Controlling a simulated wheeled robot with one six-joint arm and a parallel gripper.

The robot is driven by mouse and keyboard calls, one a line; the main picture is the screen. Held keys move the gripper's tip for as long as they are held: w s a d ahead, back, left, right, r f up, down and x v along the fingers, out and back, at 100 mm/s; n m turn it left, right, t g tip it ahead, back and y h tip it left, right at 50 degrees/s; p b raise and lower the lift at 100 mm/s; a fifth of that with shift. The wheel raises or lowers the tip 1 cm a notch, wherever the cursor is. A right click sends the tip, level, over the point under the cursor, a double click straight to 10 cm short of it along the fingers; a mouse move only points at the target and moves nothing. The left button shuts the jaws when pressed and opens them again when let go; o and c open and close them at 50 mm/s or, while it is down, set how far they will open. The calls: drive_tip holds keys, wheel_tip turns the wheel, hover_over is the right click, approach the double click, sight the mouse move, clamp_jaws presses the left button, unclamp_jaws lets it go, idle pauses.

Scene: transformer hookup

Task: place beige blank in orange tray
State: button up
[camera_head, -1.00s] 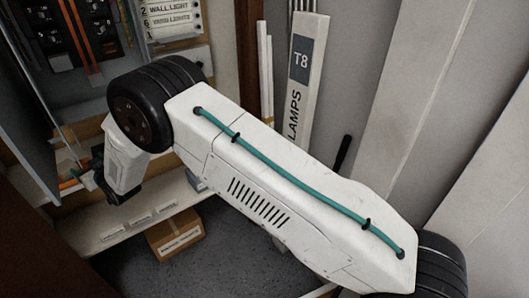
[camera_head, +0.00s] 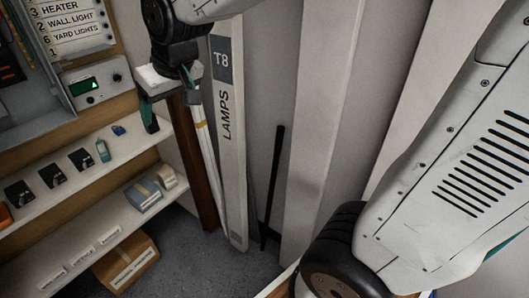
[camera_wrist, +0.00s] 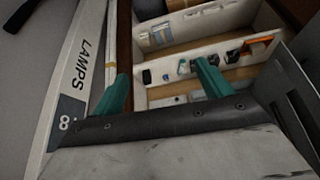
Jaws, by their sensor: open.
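My gripper (camera_wrist: 163,86) is open, its two teal fingers apart with nothing between them in the wrist view. In the head view my gripper (camera_head: 148,112) hangs in front of the shelves, near the right end of the upper shelf. An orange object (camera_head: 5,216), possibly the orange tray, is cut off at the left edge on the upper shelf. It also shows in the wrist view (camera_wrist: 258,46), to the right of my fingers. I cannot make out the beige blank for certain in either view.
The upper shelf (camera_head: 60,197) holds several black blocks and small teal and blue items. The lower shelf carries a grey-blue box (camera_head: 143,194) and a small pale box (camera_head: 167,177). A tall lamp carton (camera_head: 230,150) stands right of the shelves. A cardboard box (camera_head: 125,262) is below.

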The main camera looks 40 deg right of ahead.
drive_tip(key=s+d+g, duration=0.1)
drive_tip(key=s+d, duration=0.1)
drive_tip(key=s, duration=0.6)
drive_tip(key=s+d+f+m+g, duration=0.1)
drive_tip(key=s+d, duration=0.2)
drive_tip(key=s, duration=0.5)
drive_tip(key=s+d+f+m+g+h, duration=0.1)
drive_tip(key=s+d+g, duration=0.1)
drive_tip(key=s, duration=0.6)
drive_tip(key=shift+d+f, duration=0.25)
drive_tip(key=shift+d, duration=0.35)
